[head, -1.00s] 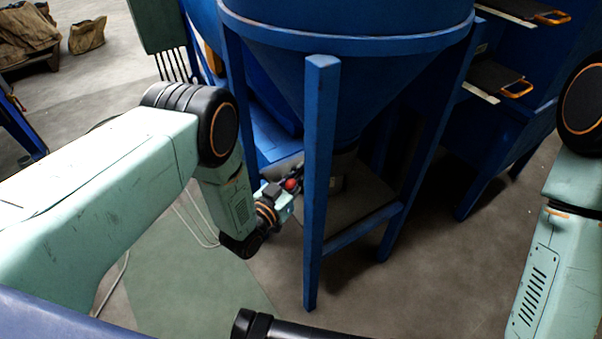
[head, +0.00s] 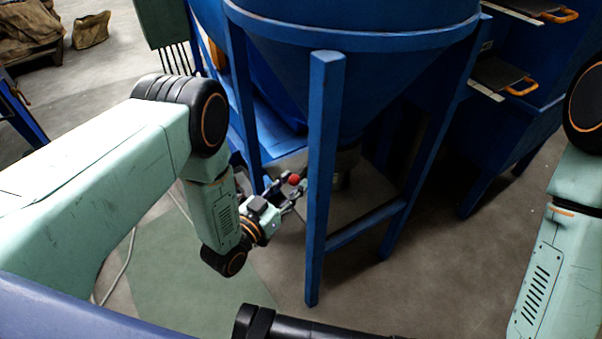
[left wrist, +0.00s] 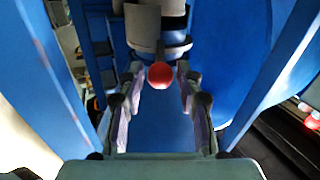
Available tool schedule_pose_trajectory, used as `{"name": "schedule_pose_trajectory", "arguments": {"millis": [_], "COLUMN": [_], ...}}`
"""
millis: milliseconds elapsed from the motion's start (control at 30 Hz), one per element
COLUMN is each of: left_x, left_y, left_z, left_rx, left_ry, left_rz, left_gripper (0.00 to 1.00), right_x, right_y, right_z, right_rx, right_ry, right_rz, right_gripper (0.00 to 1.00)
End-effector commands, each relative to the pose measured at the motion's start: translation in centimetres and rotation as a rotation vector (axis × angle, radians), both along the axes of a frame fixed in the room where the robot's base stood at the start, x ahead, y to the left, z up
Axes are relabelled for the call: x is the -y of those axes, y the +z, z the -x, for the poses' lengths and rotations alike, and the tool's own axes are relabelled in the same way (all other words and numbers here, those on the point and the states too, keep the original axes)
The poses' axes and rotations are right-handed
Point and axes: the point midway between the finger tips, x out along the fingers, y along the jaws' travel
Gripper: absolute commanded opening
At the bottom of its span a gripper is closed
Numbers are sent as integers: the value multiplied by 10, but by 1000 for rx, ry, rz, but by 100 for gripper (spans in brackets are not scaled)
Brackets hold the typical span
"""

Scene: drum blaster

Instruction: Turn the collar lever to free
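The collar lever ends in a red ball knob (left wrist: 160,75), which also shows in the head view (head: 294,180). In the left wrist view the grey collar (left wrist: 158,25) is above the knob, under the blue hopper. My left gripper (left wrist: 160,92) is open, with its two fingers to the left and right of the knob and a gap on each side. In the head view my left gripper (head: 290,190) is beside the front hopper leg and partly blurred into dark parts. My right gripper is not clearly seen; only my right arm shows.
The blue hopper (head: 350,75) stands on blue legs; the front leg (head: 322,180) is just right of my left gripper. A low crossbar (head: 365,225) joins the legs. Blue shelving with orange-handled trays (head: 500,75) is at the right. Floor is open at front left.

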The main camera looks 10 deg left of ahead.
Motion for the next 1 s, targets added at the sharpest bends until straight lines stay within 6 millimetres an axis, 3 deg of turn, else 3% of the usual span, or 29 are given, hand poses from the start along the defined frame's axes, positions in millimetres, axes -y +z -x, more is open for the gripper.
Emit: {"name": "schedule_pose_trajectory", "arguments": {"millis": [200, 400, 733, 867, 1000], "left_x": [-17, -24, -24, -27, -53], "left_y": [-1, -1, -1, 5, 22], "left_z": [38, 55, 58, 55, 44], "left_rx": [-5, -3, -1, 4, 28], "left_ry": [4, 2, 1, 6, 58], "left_rz": [0, 0, 0, -1, -7], "left_gripper": [36, 36, 36, 25, 13], "right_x": [0, 0, 0, 0, 0], "right_y": [0, 0, 0, 3, 11], "right_z": [0, 0, 0, 0, 0], "right_rx": [0, 0, 0, 0, 0], "right_ry": [0, 0, 0, 0, 0], "right_rz": [0, 0, 0, 0, 0], "right_gripper": [40, 40, 40, 40, 40]}}
